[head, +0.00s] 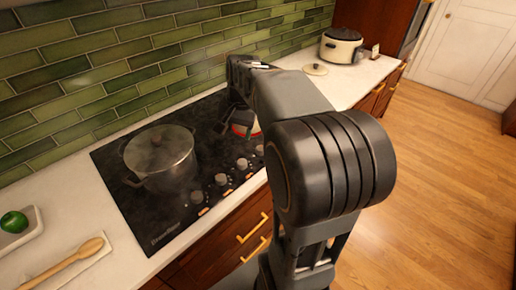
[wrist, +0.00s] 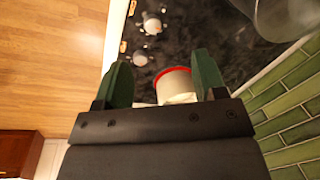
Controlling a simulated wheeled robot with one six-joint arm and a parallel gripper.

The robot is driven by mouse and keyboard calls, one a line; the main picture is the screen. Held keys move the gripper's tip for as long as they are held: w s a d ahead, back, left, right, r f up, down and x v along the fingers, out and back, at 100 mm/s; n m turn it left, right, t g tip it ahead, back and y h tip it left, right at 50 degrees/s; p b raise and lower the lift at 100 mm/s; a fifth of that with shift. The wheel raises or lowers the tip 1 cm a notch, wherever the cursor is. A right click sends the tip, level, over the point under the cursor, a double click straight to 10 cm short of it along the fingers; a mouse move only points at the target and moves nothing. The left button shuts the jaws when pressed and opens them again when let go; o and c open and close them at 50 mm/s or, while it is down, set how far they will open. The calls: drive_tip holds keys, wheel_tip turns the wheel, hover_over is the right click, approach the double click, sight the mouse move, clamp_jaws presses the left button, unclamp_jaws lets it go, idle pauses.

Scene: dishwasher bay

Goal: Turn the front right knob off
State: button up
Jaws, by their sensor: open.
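The black cooktop (head: 160,215) has a row of round grey knobs along its front edge; a right-hand knob (head: 260,150) shows beside my arm. Two knobs show in the wrist view, one nearer (wrist: 140,59) and one farther (wrist: 153,26). I cannot tell for certain which is the front right knob, nor read its setting. My gripper (wrist: 164,75) is open over the cooktop's right part, its dark green fingers apart. A white pot with a red rim (wrist: 176,83) shows between the fingers, partly hidden by the gripper; no grip on it shows. The knobs are apart from the fingers.
A large steaming pot (head: 160,155) stands on the cooktop's left. A wooden spoon (head: 75,258) and a tray with a green item (head: 14,222) lie on the left counter. A cream cooker (head: 340,46) and a lid (head: 316,69) are at the far right. Green tiles back the counter.

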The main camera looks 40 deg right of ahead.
drive_tip(key=w+d+f+m+g+y, duration=0.1)
drive_tip(key=w+d+f+m+y, duration=0.25)
drive_tip(key=d, duration=0.55)
drive_tip(key=w+d+f+m, duration=0.2)
drive_tip(key=d+f+m, duration=0.3)
drive_tip(key=d, duration=0.5)
drive_tip(key=shift+m, duration=0.65)
drive_tip(key=x, duration=1.2)
drive_tip(key=shift+w+a, duration=0.15)
drive_tip(key=shift+a, duration=0.25)
drive_tip(key=c, duration=0.9)
